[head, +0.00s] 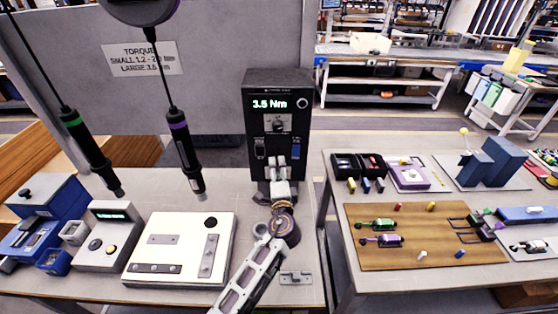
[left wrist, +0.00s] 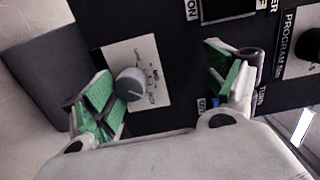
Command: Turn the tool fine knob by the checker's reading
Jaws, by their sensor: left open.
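A black upright unit (head: 262,88) stands at the back of the bench with a lit display reading "3.5 Nm". Below the display is a round grey knob (head: 279,125) on a pale scale plate. In the left wrist view, the knob (left wrist: 130,83) sits between the green-padded fingers, nearer the left finger. My left gripper (head: 275,163) is open and empty, in front of the unit and below the knob in the head view. Whether a finger touches the knob I cannot tell. A grey box with a small display (head: 108,232) stands at left; its reading is too small to read.
Two screwdrivers, one green-banded (head: 88,148) and one purple-banded (head: 186,150), hang on cords above the bench. A white plate with metal strips (head: 180,248) lies left of my arm. A torque placard (head: 140,58) is on the panel. Another table (head: 360,285) stands at right.

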